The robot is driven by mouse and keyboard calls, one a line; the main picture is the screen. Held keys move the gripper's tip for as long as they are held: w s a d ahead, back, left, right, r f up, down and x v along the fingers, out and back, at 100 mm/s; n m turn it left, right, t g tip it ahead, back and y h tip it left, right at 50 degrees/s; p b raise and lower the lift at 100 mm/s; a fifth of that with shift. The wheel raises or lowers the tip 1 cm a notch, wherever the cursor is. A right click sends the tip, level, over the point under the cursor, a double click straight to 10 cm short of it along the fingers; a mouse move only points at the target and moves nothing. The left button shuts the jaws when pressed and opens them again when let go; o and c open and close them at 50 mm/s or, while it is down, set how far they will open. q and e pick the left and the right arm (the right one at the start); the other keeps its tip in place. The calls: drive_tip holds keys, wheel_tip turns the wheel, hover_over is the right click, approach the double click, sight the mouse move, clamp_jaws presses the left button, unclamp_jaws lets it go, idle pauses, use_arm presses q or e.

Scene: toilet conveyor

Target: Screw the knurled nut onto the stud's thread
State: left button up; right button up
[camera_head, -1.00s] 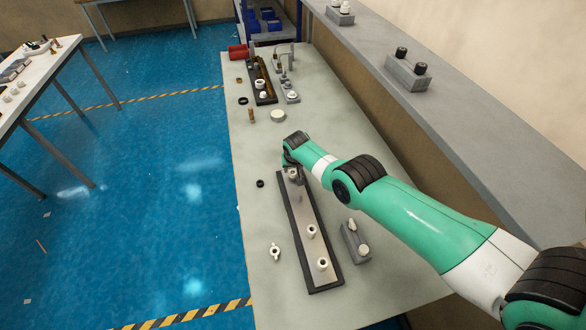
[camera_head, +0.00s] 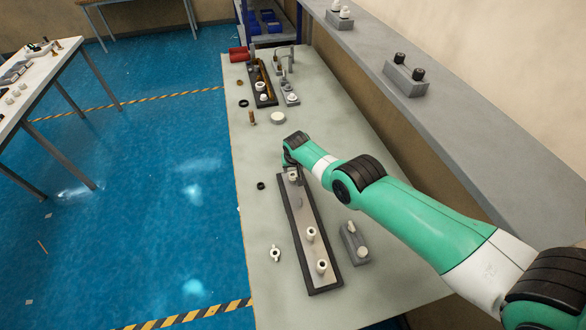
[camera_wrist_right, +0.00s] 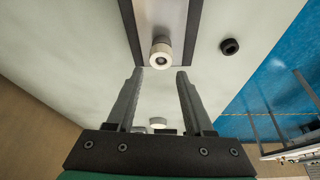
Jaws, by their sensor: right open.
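A white round nut (camera_wrist_right: 161,54) sits at the far end of the long plate (camera_wrist_right: 185,12). A dark centre shows in its top; I cannot tell how far it is down the stud, whose thread is hidden. In the head view the same nut (camera_head: 294,176) shows just below my right wrist, on the plate in its dark frame (camera_head: 308,230). My right gripper (camera_wrist_right: 160,73) is open and empty, its fingertips just short of the nut and one to each side of its line. My left gripper is not in view.
More fixtures stand farther back; the bench between is mostly clear.

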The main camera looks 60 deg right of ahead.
drive_tip(key=shift+r+n+t+p, duration=0.1)
drive_tip(key=shift+n+t+p, duration=0.2)
drive_tip(key=shift+n+p, duration=0.3)
drive_tip(key=shift+s+d+n, duration=0.1)
drive_tip(key=shift+n, duration=0.5)
drive_tip(key=shift+n+t+y, duration=0.3)
drive_tip(key=shift+n+y, duration=0.1)
drive_tip(key=shift+n, duration=0.2)
drive_tip(key=n, duration=0.2)
drive_tip(key=n+y+b, duration=0.1)
drive_tip(key=shift+d+f+t, duration=0.1)
drive_tip(key=shift+f+t, duration=0.15)
drive_tip(key=shift+t, duration=0.05)
drive_tip(key=shift+n+y+b, duration=0.4)
drive_tip(key=shift+n+b, duration=0.25)
drive_tip(key=shift+n, duration=0.45)
drive_tip(key=shift+r, duration=0.1)
